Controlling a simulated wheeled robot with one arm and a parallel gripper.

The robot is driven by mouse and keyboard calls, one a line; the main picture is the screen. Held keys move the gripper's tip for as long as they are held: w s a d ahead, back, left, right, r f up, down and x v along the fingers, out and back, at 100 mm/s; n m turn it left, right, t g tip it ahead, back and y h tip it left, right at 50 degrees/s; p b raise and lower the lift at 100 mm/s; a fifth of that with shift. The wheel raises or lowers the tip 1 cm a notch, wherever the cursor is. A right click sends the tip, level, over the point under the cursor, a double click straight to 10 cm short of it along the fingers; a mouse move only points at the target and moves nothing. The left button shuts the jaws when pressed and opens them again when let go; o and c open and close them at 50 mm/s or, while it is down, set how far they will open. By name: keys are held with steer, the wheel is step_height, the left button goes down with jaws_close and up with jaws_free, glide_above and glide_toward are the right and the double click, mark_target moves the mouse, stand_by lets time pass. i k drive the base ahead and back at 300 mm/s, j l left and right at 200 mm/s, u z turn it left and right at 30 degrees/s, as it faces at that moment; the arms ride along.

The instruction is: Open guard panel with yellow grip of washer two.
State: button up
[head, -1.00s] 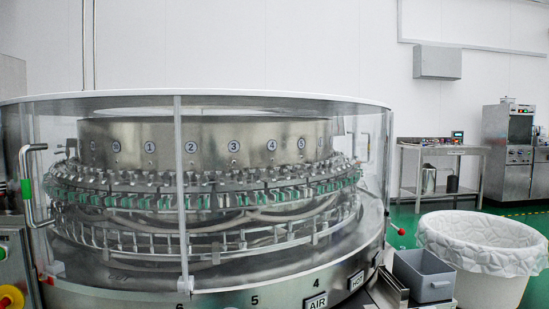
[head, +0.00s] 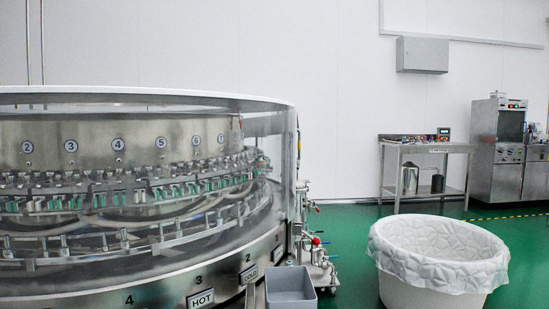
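The rotary washer (head: 120,265) fills the left of the head view. It is a round steel machine behind clear guard panels (head: 268,150) under a white top rim. Numbered stations ring its drum, and rows of holders with green parts sit below them. A vertical clear panel edge stands at the washer's right side. My gripper is not in view.
A grey bin (head: 290,288) stands before the washer's right side. Steel piping with red-handled valves (head: 316,242) is behind it. A white-lined tub (head: 438,265) stands at right. A steel table (head: 425,150) and a cabinet machine (head: 497,150) are at the back.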

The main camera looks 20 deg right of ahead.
mark_target(293, 121)
steer(key=k+l, duration=0.1)
steer(key=l, duration=0.55)
steer(key=k+l, duration=0.1)
steer(key=l, duration=0.5)
steer(key=k+l, duration=0.1)
steer(key=l, duration=0.55)
steer(key=i+l, duration=0.4)
steer(key=i, duration=0.15)
steer(key=i+l, duration=0.4)
steer(key=i, duration=0.15)
steer(key=j+u, duration=0.05)
